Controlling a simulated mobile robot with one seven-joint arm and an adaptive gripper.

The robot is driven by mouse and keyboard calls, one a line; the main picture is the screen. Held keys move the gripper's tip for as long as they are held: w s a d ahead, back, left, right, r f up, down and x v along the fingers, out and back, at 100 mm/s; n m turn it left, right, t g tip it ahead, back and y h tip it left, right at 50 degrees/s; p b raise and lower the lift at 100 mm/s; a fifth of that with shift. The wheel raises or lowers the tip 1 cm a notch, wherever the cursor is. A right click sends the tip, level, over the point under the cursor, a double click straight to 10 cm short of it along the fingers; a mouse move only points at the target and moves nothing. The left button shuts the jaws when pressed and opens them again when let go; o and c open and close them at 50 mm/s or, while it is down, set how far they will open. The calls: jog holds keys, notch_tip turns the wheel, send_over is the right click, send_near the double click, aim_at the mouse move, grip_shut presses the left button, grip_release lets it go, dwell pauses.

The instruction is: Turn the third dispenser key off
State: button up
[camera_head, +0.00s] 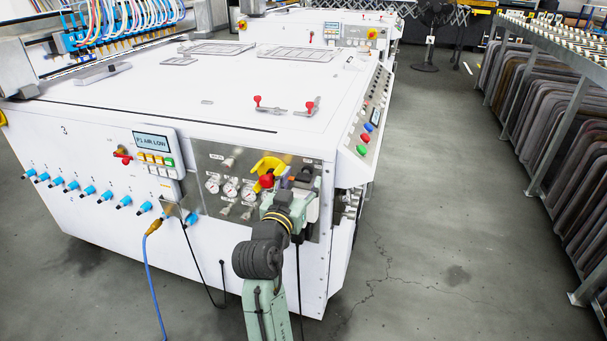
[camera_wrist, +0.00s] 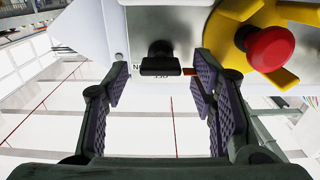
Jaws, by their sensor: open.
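A black key (camera_wrist: 158,58) sits on a grey metal panel at the top of the wrist view, with upside-down ON/OFF lettering by it. My gripper (camera_wrist: 160,76) is open, its two padded fingers spread to the left and right of the key with gaps on both sides. The key looks to be just ahead of the fingertips. A small orange-red piece (camera_wrist: 189,71) shows beside the right finger. In the head view my gripper (camera_head: 300,186) is at the right end of the front panel, and my arm hides the key. Whether this is the third dispenser key cannot be told.
A red emergency button (camera_head: 266,181) on a yellow guard (camera_head: 268,165) is close left of my gripper; in the wrist view it is on the right. The white machine marked 3 (camera_head: 105,170) has gauges (camera_head: 230,189) and red levers on top. Open floor (camera_head: 440,220) lies right.

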jog(key=shift+x, duration=1.2)
jog(key=shift+c, duration=0.4)
jog(key=c, duration=1.1)
